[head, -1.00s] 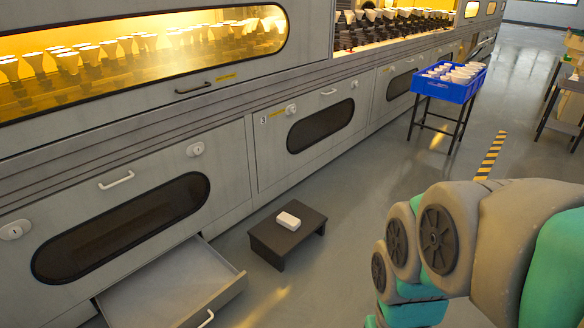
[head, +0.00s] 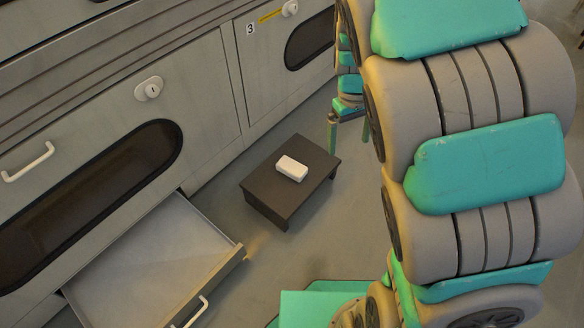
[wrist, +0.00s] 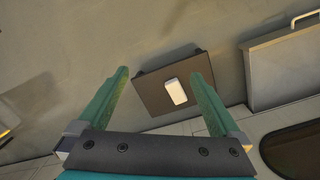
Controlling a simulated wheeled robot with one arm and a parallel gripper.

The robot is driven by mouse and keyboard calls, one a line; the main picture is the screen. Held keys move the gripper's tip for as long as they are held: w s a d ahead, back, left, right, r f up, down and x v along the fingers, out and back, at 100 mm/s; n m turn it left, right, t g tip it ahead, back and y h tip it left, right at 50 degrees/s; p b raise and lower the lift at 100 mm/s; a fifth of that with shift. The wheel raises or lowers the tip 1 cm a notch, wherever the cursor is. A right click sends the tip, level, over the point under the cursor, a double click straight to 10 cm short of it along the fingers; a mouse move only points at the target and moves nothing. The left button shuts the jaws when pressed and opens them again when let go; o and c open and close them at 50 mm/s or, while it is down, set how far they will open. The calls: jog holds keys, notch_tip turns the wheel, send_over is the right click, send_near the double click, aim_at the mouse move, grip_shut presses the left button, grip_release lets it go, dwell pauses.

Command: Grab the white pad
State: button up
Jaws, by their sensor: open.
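The white pad (head: 291,168) is a small rounded block lying on top of a low dark stool (head: 270,196) on the floor. In the wrist view the pad (wrist: 175,92) shows between my gripper's two green fingers, beyond their reach, on the dark stool top (wrist: 152,100). My gripper (wrist: 162,82) is open and empty, with its fingers wide apart. In the head view the gripper's green fingers (head: 345,118) show beyond the stool, to the upper right of the pad. Nothing hides the pad.
An open drawer (head: 215,283) juts out from the grey cabinet to the left of the stool; it also shows at the right in the wrist view (wrist: 285,72). The cabinet front (head: 190,120) stands behind the stool. Grey floor around the stool is clear.

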jog(key=w+a+f+n+b, duration=0.1)
jog(key=w+a+f+n, duration=0.15)
jog(key=w+f, duration=0.35)
jog(key=w+a+f+n+b, duration=0.1)
jog(key=w+a+f+b, duration=0.1)
jog(key=w+a+f, duration=0.35)
jog(key=n+b, duration=0.1)
jog(key=n, duration=0.2)
send_over(292, 166)
jog(key=shift+t+y, duration=0.3)
jog(key=shift+y, duration=0.1)
notch_tip(292, 166, down, 11)
jog(key=shift+s+a+f, duration=0.1)
jog(key=shift+s+f, duration=0.05)
jog(key=shift+f, duration=0.05)
jog(key=shift+a+f, duration=0.15)
jog(key=shift+f, duration=0.2)
jog(key=shift+f+b, duration=0.35)
jog(key=shift+f, duration=0.55)
jog(key=f, duration=0.2)
jog(key=f+b, duration=0.1)
jog(key=f, duration=0.2)
jog(key=shift+d+f, duration=0.2)
jog(key=shift+f, duration=0.1)
jog(key=shift+w, duration=0.2)
jog(key=shift+r, duration=0.1)
jog(key=c, duration=1.4)
